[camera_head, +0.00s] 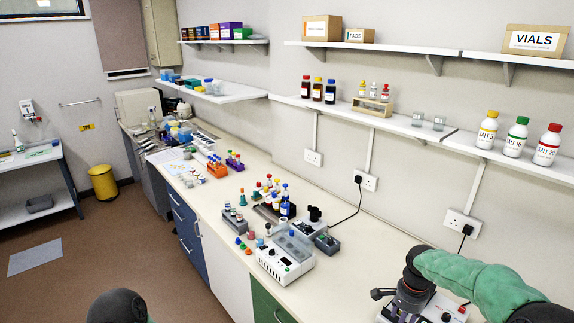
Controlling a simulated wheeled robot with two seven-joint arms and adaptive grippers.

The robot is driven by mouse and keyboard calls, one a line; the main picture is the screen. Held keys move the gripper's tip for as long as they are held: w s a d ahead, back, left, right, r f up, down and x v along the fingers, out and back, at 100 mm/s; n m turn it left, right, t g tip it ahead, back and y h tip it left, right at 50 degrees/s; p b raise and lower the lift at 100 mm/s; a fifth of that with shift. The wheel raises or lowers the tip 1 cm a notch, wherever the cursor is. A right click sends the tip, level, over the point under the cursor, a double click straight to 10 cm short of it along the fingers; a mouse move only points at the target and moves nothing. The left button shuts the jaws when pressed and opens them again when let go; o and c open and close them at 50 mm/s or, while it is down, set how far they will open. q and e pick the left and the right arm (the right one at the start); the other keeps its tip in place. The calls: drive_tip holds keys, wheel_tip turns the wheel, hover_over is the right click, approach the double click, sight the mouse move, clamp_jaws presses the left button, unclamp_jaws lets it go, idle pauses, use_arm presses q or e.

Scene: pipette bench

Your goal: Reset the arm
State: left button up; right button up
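My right arm (470,280) comes in from the lower right as a green sleeve with a dark joint at its left end. The joint is over the near end of the bench and partly covers a dark grey device. No fingers of my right gripper can be made out. Only a dark rounded part of my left arm (118,306) shows at the bottom edge, over the floor left of the bench. My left gripper is not seen. Neither arm is seen holding anything.
The bench (345,262) carries a white instrument (285,260), bottle and tube racks, and the dark device (408,298) by my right arm. Shelves with bottles and boxes line the wall above. A yellow bin (103,182) stands on the open brown floor.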

drive_tip(key=s+a+f+n+y, duration=0.2)
drive_tip(key=s+a+f+n, duration=0.15)
drive_tip(key=a+f, duration=0.45)
drive_tip(key=s+a+f+n+y, duration=0.1)
drive_tip(key=s+a+f+n, duration=0.2)
drive_tip(key=s+a+f, duration=0.55)
drive_tip(key=s+a+f+n+y, duration=0.1)
drive_tip(key=s+a+f+n, duration=0.15)
drive_tip(key=s+f, duration=0.3)
drive_tip(key=s+a+f+n, duration=0.2)
drive_tip(key=s+a+f, duration=0.2)
drive_tip(key=s, duration=0.3)
use_arm(q)
wheel_tip(320, 180, down, 12)
drive_tip(key=b, duration=1.2)
use_arm(e)
wheel_tip(320, 180, down, 12)
drive_tip(key=shift+f, duration=0.2)
drive_tip(key=shift+c, duration=0.3)
